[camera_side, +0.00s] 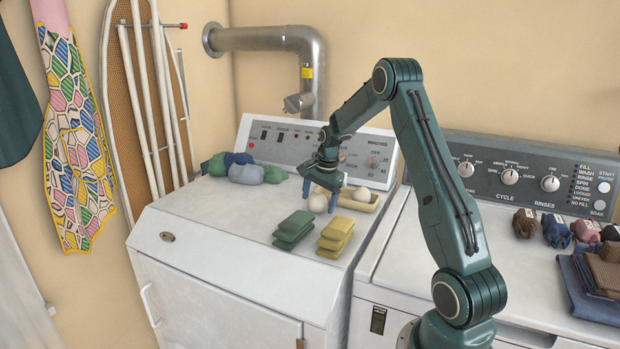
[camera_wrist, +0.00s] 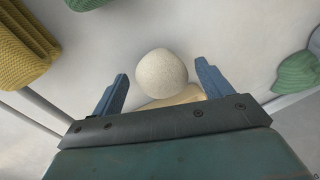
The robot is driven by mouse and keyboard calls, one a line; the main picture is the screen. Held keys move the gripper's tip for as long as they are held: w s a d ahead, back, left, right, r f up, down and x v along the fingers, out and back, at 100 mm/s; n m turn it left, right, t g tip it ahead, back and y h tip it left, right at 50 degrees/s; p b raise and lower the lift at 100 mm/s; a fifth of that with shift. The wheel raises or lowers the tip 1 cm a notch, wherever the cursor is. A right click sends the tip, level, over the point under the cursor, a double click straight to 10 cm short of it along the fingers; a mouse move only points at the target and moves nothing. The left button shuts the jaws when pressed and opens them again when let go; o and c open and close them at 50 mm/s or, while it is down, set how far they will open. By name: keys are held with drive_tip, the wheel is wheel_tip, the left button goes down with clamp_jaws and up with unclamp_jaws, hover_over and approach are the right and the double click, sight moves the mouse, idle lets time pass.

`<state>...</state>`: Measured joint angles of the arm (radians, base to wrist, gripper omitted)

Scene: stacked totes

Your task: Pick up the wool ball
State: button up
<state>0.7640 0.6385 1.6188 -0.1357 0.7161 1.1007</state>
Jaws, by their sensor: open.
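A cream wool ball (camera_wrist: 162,74) lies between and just ahead of the two blue fingers of my gripper (camera_wrist: 161,90) in the wrist view. The fingers are open, with a gap on each side of the ball. In the side view, my gripper (camera_side: 322,196) is low over the dryer top and the ball (camera_side: 318,203) shows beside its fingers. A second pale ball (camera_side: 362,194) sits in a shallow tan tray (camera_side: 352,205) to the right, behind the gripper.
Green folded cloths (camera_side: 293,229) and yellow ones (camera_side: 335,236) lie in front of the gripper. Rolled blue and green cloths (camera_side: 245,172) lie at the left back. The control panel (camera_side: 300,141) rises behind. The front left of the white top (camera_side: 215,215) is clear.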

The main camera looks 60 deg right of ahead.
sight(319, 195)
idle(0.3)
drive_tip(key=c, duration=1)
drive_tip(key=shift+c, duration=0.2)
drive_tip(key=shift+r, duration=0.2)
wheel_tip(319, 195, up, 20)
drive_tip(key=shift+f, duration=0.15)
idle(0.3)
